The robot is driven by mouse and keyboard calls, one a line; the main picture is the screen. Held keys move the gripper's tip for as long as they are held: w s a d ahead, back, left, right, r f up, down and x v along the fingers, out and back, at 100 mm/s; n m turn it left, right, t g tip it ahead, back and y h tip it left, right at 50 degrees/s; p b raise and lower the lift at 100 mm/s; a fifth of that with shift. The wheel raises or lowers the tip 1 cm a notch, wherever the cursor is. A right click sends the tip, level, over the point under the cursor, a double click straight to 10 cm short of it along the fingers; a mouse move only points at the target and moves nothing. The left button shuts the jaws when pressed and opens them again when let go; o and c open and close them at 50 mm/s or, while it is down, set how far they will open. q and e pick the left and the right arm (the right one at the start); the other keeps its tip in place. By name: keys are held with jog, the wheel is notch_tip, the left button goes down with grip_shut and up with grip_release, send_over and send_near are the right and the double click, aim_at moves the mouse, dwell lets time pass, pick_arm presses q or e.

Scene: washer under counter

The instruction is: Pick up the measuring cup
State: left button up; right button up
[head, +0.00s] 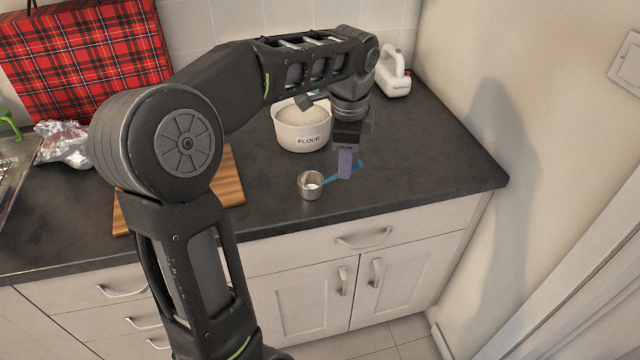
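The measuring cup (311,187) is a small metal cup with a blue handle (332,180). It stands upright on the dark counter near the front edge, its handle pointing right and back. Something whitish shows inside it. My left gripper (345,163) points down at the handle, and a purplish fingertip covers part of it. The handle shows on both sides of the fingertip. I cannot tell whether the fingers are apart or closed on the handle. My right gripper is out of view.
A white flour bowl (302,138) stands just behind the cup. A white jug (395,75) is at the back right by the wall. A wooden board (232,185) lies to the left, with a crumpled foil bag (62,145) and red plaid bag (85,55) farther left. The counter's right end is clear.

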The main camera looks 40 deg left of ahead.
aim_at(329, 177)
pick_arm(q)
jog(key=shift+w+a+f, duration=0.1)
jog(key=shift+f, duration=0.95)
jog(key=shift+w+a+f+p, duration=0.15)
jog(key=shift+f+p, duration=0.15)
jog(key=shift+f, duration=1)
jog(key=shift+w+a+f+p, duration=0.15)
jog(key=shift+f+p, duration=0.15)
jog(key=shift+f, duration=1)
grip_shut()
